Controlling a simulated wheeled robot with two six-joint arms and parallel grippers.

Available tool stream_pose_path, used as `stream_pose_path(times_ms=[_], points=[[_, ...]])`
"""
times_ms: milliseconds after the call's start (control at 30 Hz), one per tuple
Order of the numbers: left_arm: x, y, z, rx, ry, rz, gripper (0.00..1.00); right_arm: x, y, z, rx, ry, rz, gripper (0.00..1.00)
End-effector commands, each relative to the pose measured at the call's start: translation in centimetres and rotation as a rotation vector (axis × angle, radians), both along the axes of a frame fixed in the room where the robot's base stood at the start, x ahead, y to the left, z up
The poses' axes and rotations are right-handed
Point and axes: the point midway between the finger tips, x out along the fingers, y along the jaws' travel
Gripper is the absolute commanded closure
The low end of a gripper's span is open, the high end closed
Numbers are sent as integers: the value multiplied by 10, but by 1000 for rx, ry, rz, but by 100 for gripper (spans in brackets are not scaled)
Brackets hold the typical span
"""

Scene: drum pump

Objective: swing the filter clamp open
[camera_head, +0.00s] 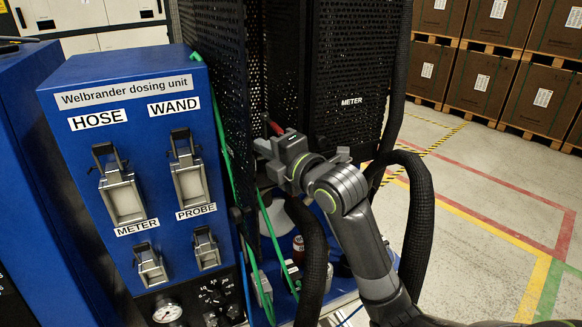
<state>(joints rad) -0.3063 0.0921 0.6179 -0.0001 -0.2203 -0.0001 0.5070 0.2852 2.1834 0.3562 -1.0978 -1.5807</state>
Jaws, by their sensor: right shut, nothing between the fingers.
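My right gripper (268,147) reaches in from the lower right, in front of the black perforated cabinet. It is shut and empty. A small red-tipped piece (273,126) shows just above and behind it, possibly a lever; I cannot tell whether the gripper touches it. I cannot clearly make out the filter clamp; my gripper and wrist cover part of that area. My left gripper is not in view.
The blue dosing unit (77,82) with labelled latches stands on the left. Green hoses (222,130) run down beside it. A thick black hose (421,220) loops right of my arm. Open floor (480,200) with coloured lines and stacked boxes (490,85) lie beyond.

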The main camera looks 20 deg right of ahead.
Motion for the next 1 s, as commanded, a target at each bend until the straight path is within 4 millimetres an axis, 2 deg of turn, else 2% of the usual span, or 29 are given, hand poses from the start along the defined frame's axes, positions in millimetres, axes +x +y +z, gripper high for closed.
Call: stream_pose_path(times_ms=[67, 167, 367, 500, 700, 1000], points=[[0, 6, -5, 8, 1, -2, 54, -10, -6, -3, -6, 1, -2, 100], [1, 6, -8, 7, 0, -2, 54, -21, -13, -2, -7, 1, -3, 100], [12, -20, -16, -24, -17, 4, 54, -45, -27, -1, -7, 1, -2, 100], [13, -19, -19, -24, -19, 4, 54, -59, -34, 1, -6, 1, -2, 100], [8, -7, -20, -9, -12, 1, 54, -70, -40, 2, -2, 3, 0, 100], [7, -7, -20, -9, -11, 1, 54, -73, -42, -1, 8, 13, -3, 100]])
